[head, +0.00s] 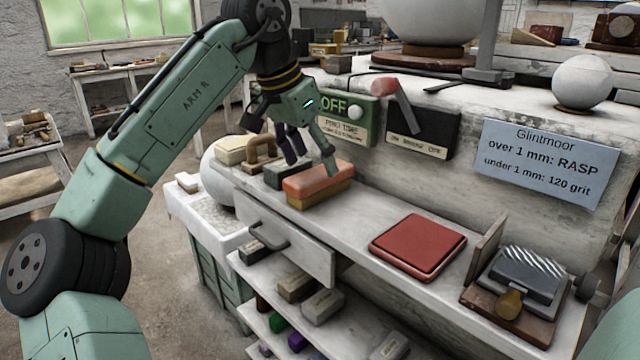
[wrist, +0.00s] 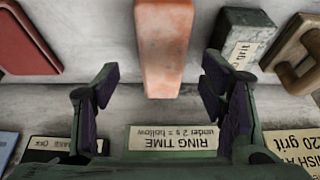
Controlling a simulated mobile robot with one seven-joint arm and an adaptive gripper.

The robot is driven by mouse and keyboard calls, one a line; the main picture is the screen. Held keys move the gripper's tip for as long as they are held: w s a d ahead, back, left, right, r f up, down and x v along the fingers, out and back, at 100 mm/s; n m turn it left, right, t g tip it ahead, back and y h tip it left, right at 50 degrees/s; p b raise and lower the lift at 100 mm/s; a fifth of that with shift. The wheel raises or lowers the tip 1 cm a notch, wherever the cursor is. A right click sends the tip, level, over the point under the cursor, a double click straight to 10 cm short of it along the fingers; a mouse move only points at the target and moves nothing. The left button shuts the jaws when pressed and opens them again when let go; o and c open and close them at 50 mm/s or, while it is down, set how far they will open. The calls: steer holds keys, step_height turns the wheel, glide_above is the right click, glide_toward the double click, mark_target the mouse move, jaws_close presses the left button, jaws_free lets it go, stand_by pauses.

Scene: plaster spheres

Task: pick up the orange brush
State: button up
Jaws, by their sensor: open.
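The orange brush (head: 318,178) lies on the pale shelf, an orange block over a tan lower layer. In the wrist view the orange brush (wrist: 164,45) stands at top centre, its near end close to the line between my fingertips. My gripper (head: 311,164) is open and empty, its fingers above and beside the brush in the head view. In the wrist view my gripper (wrist: 161,90) has its two dark-padded fingers wide apart, left and right of the brush's line. Whether a finger touches the brush I cannot tell.
A dark grit block (wrist: 243,40) and a brown-handled float (wrist: 297,55) stand close beside the brush. A red pad (head: 417,246) lies further right on the shelf (head: 350,215). A green OFF sign (head: 347,120) stands behind. An open drawer (head: 285,245) juts out below.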

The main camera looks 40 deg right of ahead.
mark_target(318, 172)
steer(key=x, duration=0.5)
steer(key=shift+w+d+f, duration=0.15)
steer(key=shift+d+f, duration=0.1)
steer(key=shift+d, duration=0.05)
steer(key=c, duration=1.3)
